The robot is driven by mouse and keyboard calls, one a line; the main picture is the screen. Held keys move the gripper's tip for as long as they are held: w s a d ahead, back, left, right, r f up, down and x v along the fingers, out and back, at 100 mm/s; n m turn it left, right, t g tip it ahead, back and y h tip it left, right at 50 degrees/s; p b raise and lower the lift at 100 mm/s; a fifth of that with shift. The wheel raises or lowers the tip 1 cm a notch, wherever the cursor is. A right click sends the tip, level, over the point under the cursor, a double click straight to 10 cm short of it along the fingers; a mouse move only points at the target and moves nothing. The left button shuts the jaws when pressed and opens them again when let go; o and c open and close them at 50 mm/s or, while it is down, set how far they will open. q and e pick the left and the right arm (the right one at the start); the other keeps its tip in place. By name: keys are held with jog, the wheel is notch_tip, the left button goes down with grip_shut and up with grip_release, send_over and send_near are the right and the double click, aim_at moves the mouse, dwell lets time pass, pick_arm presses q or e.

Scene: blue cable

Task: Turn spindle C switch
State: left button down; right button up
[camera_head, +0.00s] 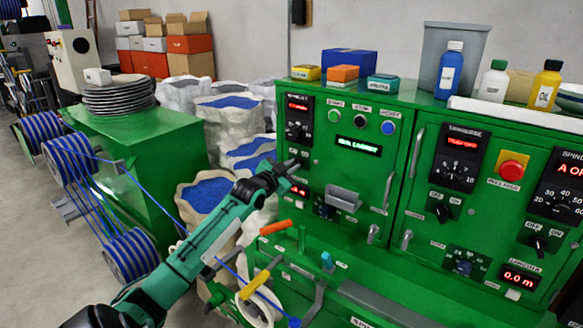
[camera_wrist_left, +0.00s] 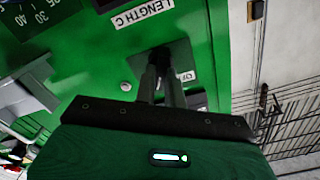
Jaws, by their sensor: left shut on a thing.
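My left arm reaches in from the lower left in the head view, and its gripper (camera_head: 288,167) is at the left edge of the green cabinet front (camera_head: 345,175). In the left wrist view, my left gripper's fingers (camera_wrist_left: 164,78) are shut on a dark switch knob (camera_wrist_left: 160,55) on the green panel. Beside it are a white "LENGTH C" label (camera_wrist_left: 143,12) and a partly hidden white label (camera_wrist_left: 185,76). The fingers cover much of the knob, so its turn position cannot be told. In the head view the gripper hides the switch. My right gripper is not in view.
Above the gripper is a dial panel (camera_head: 298,118); below it is a red-lit display (camera_head: 299,190). Door handles (camera_head: 389,190) and a red stop button (camera_head: 511,170) stick out to the right. Levers (camera_head: 262,280) stand below. White sacks (camera_head: 226,118) stand behind my arm.

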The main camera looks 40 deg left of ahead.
pick_arm(q)
jog(key=n, duration=0.3)
jog(key=shift+p, duration=0.3)
jog(key=shift+a+n+p, duration=0.15)
jog(key=shift+n+p, duration=0.3)
jog(key=shift+n, duration=1.7)
jog(key=shift+a+n+p, duration=0.1)
jog(key=shift+n+p, duration=0.3)
jog(key=shift+n, duration=1.75)
jog(key=c, duration=1.5)
grip_release()
